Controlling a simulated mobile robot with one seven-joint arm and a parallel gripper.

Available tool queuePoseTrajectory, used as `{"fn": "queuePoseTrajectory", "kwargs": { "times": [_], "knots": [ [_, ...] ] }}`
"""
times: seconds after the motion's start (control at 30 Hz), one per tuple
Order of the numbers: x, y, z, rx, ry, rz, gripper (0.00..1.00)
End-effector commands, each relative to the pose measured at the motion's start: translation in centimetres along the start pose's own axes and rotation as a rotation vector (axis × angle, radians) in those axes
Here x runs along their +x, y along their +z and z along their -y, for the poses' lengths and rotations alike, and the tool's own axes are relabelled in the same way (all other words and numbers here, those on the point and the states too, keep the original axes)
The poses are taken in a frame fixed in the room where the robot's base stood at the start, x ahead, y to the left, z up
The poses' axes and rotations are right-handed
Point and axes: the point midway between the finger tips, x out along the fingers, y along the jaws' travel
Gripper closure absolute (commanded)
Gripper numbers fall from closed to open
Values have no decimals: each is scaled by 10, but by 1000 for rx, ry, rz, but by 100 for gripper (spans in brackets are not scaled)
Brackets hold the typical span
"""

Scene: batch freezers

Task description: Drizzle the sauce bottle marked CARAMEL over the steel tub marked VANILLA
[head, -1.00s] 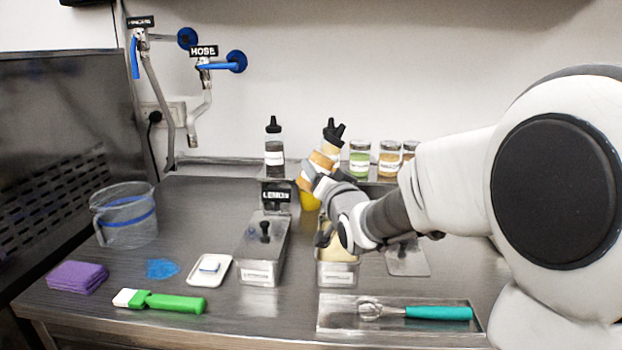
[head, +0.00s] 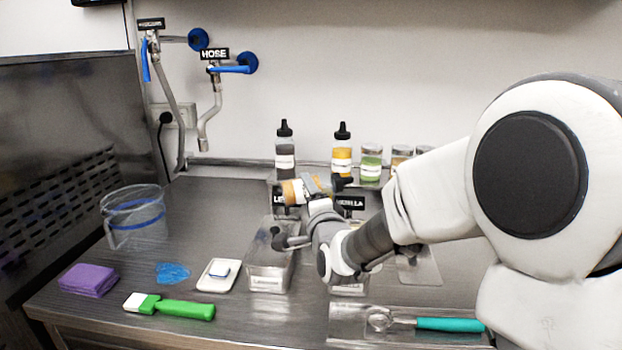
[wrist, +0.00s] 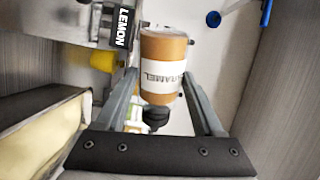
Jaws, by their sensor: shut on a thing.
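My gripper (head: 312,190) is shut on the orange-brown sauce bottle (head: 293,192). In the wrist view the bottle (wrist: 163,52) reads CARAMEL and sits between the fingers, black cap toward the bottom of the picture. In the head view the bottle lies nearly level, its cap seemingly to the right. The VANILLA sign (head: 350,202) stands behind. The steel tub in front of it (head: 348,290) is mostly hidden by my arm. In the wrist view an open tub with pale cream contents (wrist: 40,140) lies at lower left. I see no sauce stream.
A dark bottle (head: 285,155), a yellow bottle (head: 342,158) and several jars stand behind. A tray (head: 400,338) with a teal-handled tool lies in front. A jug (head: 135,225) is at left.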

Motion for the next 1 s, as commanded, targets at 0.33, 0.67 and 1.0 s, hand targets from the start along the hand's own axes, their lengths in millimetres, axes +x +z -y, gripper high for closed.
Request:
{"fn": "queuePoseTrajectory", "kwargs": {
  "times": [0.33,0.67,1.0],
  "knots": [
    [0,-3,-7,451,-5,-3,97],
    [0,-20,16,750,-3,0,97],
    [0,-24,20,834,-3,1,97]
  ]
}}
